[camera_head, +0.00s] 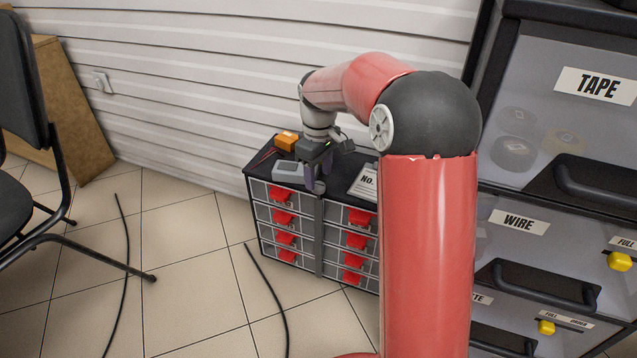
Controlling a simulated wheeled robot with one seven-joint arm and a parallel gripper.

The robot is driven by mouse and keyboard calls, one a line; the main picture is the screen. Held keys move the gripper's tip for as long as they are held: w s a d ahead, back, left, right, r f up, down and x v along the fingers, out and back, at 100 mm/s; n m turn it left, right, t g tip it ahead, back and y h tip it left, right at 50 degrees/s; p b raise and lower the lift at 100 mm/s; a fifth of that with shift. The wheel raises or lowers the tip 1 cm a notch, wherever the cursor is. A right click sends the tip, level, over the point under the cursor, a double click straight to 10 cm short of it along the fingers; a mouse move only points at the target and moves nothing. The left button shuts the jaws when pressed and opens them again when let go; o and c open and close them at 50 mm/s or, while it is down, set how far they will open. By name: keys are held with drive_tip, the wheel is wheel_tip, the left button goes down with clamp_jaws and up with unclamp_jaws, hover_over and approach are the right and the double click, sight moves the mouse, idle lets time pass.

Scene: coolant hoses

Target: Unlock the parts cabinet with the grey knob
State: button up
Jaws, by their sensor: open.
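The parts cabinet (285,217) is a low dark unit with grey drawers and red pulls, standing against the wall in the middle of the view. A grey vertical bar (319,238) runs down the middle of its front, between the two columns of drawers. A small grey round knob (319,187) shows at the top of this bar. My gripper (316,184) points down at the top front edge of the cabinet, with its jaws open around or just beside the knob. I cannot tell whether the fingers touch it. My red arm hides the cabinet's right end.
A grey box (287,172), an orange object (286,140) and a sign (365,183) reading "NO." lie on the cabinet top. A large cabinet (510,252) with labelled drawers stands at right. A chair (22,90) is at left. Black hoses (126,260) lie on the tiled floor.

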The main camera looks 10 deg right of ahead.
drive_tip(key=shift+f, duration=1.25)
drive_tip(key=c, duration=1)
